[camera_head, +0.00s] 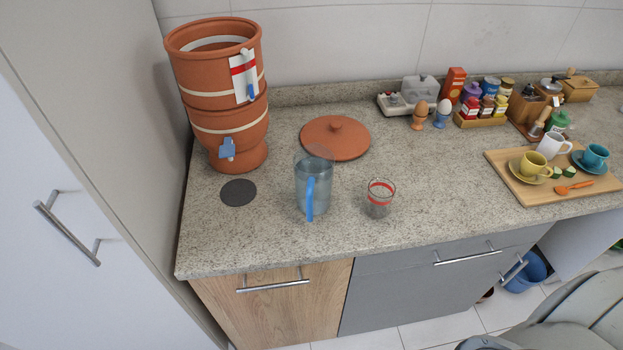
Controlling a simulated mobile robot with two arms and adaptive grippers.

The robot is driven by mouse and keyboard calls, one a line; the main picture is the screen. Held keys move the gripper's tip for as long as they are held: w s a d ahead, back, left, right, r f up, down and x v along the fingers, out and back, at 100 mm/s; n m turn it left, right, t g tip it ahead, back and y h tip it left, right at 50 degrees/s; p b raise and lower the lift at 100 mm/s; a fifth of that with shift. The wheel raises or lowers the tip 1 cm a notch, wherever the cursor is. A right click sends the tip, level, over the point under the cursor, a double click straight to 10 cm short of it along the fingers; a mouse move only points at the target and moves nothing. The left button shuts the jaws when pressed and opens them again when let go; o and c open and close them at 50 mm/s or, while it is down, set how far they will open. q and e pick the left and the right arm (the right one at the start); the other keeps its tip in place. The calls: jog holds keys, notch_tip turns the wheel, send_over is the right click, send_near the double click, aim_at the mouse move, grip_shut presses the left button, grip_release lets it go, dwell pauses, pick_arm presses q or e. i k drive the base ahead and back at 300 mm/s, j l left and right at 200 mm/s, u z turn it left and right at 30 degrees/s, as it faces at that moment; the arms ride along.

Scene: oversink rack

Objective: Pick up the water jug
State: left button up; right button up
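The water jug (316,184) stands upright on the speckled stone counter, left of the picture's middle. It is clear, with a bluish tint and a blue handle (310,199) facing the front. Nothing touches it. Neither of my grippers shows in the head view.
A glass with a red band (380,197) stands right of the jug. A terracotta lid (335,137) lies behind it. A dark round mat (238,192) and a tall terracotta water filter (222,90) are to the left. A wooden board (535,197) with cups lies right. The counter front (270,245) is clear.

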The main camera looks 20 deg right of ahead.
aim_at(313, 165)
jog(key=k+l+u, duration=0.35)
jog(key=l, duration=0.3)
jog(key=k+l+u, duration=0.35)
jog(key=k+l, duration=0.1)
jog(key=l, duration=0.05)
